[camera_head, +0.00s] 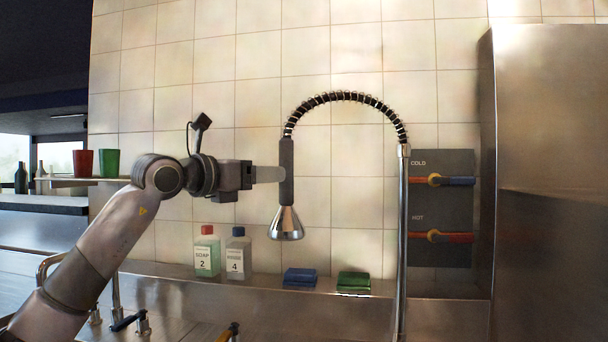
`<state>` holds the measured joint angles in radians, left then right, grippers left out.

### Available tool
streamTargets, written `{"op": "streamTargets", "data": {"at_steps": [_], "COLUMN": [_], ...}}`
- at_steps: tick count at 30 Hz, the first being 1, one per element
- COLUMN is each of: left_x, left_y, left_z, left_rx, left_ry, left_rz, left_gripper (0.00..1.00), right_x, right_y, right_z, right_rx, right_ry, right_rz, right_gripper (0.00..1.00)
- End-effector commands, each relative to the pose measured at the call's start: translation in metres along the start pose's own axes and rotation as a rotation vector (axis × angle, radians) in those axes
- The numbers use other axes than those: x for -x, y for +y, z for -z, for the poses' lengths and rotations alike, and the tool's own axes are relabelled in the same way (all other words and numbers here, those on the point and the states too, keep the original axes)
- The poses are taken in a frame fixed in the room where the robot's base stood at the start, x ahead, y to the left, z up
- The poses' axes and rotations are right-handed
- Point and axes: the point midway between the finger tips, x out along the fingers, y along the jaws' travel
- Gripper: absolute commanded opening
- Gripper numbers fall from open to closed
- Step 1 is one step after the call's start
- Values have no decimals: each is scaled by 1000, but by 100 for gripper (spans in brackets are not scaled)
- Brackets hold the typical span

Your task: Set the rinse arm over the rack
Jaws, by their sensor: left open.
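The rinse arm hangs from a black coiled hose (346,97) that arches from a steel riser pipe (402,230) on the right. At its left end are a dark upright handle (287,165) and a chrome spray head (286,224) pointing down. My left gripper (278,174) reaches in from the left at the height of the handle. It is open, with its finger right at the handle's upper part; whether the handle sits between the fingers I cannot tell. I see no rack in this view. My right gripper is not in view.
A steel ledge (330,285) carries a soap bottle (207,255), a second bottle (238,256), a blue sponge (300,278) and a green one (353,282). Cold (452,181) and hot (452,237) valve levers are right of the riser. A tall steel panel (550,180) closes the right side.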

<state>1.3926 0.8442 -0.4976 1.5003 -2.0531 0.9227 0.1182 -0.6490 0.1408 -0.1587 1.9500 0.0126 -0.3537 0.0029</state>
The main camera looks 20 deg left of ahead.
Motion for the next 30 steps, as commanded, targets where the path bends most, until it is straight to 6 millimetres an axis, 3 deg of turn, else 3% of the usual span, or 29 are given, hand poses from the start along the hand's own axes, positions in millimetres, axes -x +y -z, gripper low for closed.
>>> {"op": "streamTargets", "data": {"at_steps": [5, 12, 18, 30], "left_x": [-11, -47, -66, -71], "left_y": [0, -1, 0, 0], "left_z": [-2, -3, -2, 0], "left_rx": [3, 3, 1, -1], "left_ry": [-1, 0, -1, -1], "left_rz": [1, 2, 1, 0], "left_gripper": [58, 58, 58, 54], "right_x": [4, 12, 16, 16], "right_y": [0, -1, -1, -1], "right_z": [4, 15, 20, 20], "right_rx": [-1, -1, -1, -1], "right_ry": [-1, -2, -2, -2], "right_rz": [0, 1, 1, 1], "right_gripper": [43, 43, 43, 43]}}
